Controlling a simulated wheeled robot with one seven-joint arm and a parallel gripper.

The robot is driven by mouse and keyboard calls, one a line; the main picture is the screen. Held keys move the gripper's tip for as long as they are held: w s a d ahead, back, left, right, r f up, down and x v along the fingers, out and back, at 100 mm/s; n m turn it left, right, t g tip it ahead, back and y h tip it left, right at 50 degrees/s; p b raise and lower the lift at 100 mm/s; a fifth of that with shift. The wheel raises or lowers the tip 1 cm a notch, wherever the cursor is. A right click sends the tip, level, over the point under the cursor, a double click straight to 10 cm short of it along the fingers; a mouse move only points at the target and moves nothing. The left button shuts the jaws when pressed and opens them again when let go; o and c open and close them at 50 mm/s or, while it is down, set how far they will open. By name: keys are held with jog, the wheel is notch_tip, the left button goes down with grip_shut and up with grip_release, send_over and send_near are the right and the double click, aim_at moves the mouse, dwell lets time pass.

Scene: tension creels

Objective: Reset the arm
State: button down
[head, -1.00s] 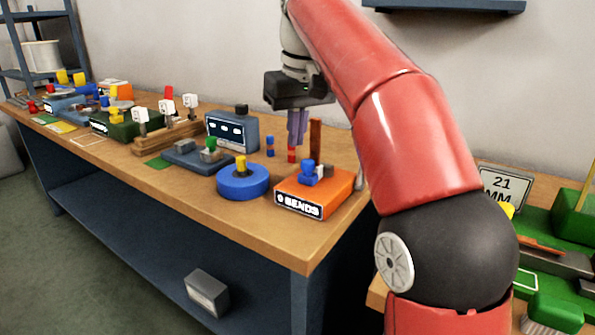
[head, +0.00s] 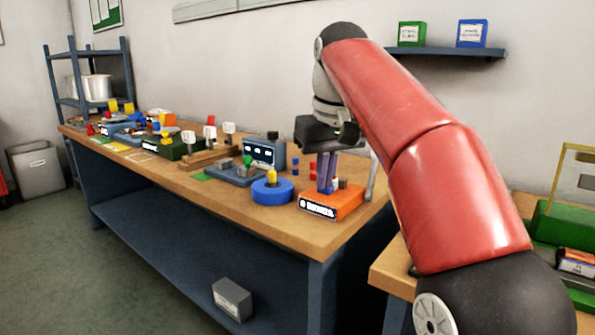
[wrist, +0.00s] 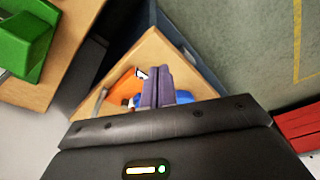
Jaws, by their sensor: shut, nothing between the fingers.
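My red arm (head: 440,170) reaches over the wooden bench in the head view. My gripper (head: 325,172) points down, with its purple fingers together and nothing held. It overlaps the orange block with a label (head: 335,203) at the bench's near right end; I cannot tell its exact height above it. In the wrist view the closed fingers (wrist: 157,88) partly cover the orange block (wrist: 119,90) and a blue piece behind them.
A blue disc with a yellow knob (head: 272,192) sits left of the orange block. Several small fixtures line the bench (head: 245,220). A second bench with green parts (head: 560,225) stands at the right. A wall shelf (head: 440,50) holds two boxes.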

jog(key=s+d+f+m+t, duration=0.1)
jog(key=s+d+f, duration=0.4)
jog(key=s+f, duration=0.6)
jog(key=s+d+f+m+t, duration=0.2)
jog(key=s+d+f, duration=0.3)
jog(key=s+f, duration=0.6)
jog(key=shift+s+d+f+m+h, duration=0.3)
jog(key=shift+f+m+h, duration=0.1)
jog(key=shift+f+m, duration=0.4)
